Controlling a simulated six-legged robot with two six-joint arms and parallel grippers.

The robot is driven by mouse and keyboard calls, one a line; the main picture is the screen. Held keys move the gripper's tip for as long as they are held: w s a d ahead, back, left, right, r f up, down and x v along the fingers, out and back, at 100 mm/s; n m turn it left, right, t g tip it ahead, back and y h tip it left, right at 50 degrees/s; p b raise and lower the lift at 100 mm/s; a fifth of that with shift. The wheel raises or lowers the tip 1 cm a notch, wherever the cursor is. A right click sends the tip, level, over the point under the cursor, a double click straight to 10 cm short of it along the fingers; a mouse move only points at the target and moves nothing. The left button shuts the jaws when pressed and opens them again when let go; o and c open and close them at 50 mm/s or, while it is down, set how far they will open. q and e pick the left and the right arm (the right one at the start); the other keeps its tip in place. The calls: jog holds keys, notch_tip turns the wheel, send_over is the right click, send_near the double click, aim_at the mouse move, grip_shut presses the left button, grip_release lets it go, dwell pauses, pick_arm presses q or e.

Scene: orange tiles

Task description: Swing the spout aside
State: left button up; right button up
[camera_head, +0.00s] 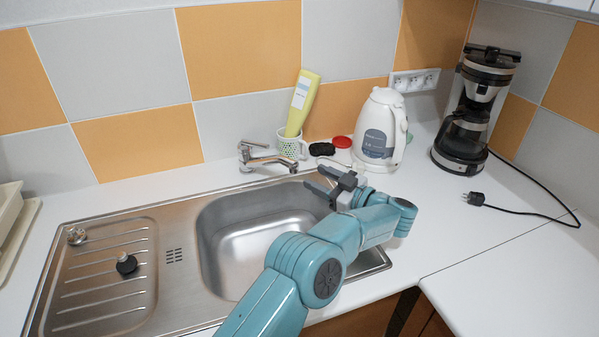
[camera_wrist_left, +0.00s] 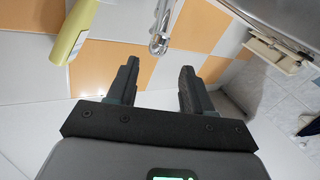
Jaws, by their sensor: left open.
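The chrome faucet (camera_head: 252,158) stands at the back edge of the steel sink. Its spout (camera_head: 275,160) points to the right and slightly forward, over the back rim of the basin. My left gripper (camera_head: 313,179) is open and empty, just right of the spout tip and apart from it, over the back right part of the sink. In the left wrist view the spout (camera_wrist_left: 158,25) hangs beyond the gap between the open fingers of my left gripper (camera_wrist_left: 159,66). My right gripper does not show.
Behind my left gripper are a cup (camera_head: 291,145) with a yellow bottle (camera_head: 302,102), a black item (camera_head: 321,149), a red lid (camera_head: 342,141) and a white kettle (camera_head: 377,132). A coffee maker (camera_head: 470,120) stands at the right. The sink basin (camera_head: 240,235) looks empty.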

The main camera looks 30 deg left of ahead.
pick_arm(q)
jog(key=d, duration=0.4)
jog(key=shift+s+d, duration=0.3)
jog(key=shift+s, duration=0.1)
